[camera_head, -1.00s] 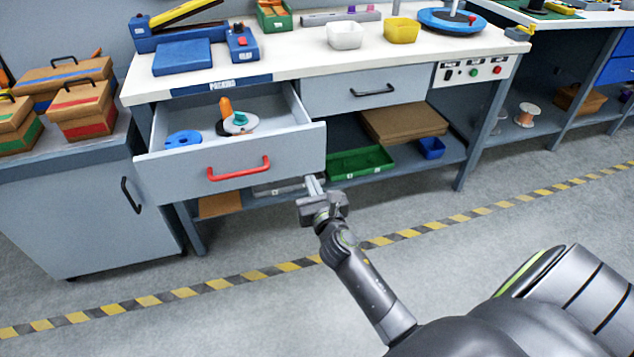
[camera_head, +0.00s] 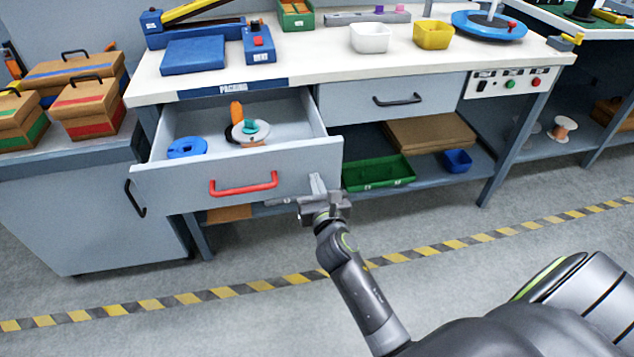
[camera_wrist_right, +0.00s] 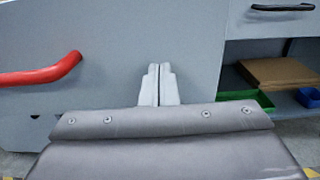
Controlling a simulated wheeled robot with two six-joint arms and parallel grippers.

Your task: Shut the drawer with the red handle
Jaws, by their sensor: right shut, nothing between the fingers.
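The drawer with the red handle stands open under the packing bench, and its grey front (camera_head: 305,172) faces me. Its red handle (camera_head: 244,185) shows in the head view, and also at the left of the right wrist view (camera_wrist_right: 40,72). My right gripper (camera_head: 318,184) is shut and empty, in front of the right part of the drawer front, right of the handle. In the right wrist view its fingertips (camera_wrist_right: 159,68) point at the grey front; whether they touch it I cannot tell. My left gripper is out of view.
In the drawer lie a blue ring (camera_head: 187,148), a pale disc (camera_head: 251,131) and an orange-tipped item (camera_head: 237,111). A drawer with a black handle (camera_head: 398,99) is closed on the right. Below are a green tray (camera_head: 378,174) and a blue bin (camera_head: 457,161). The floor in front is clear.

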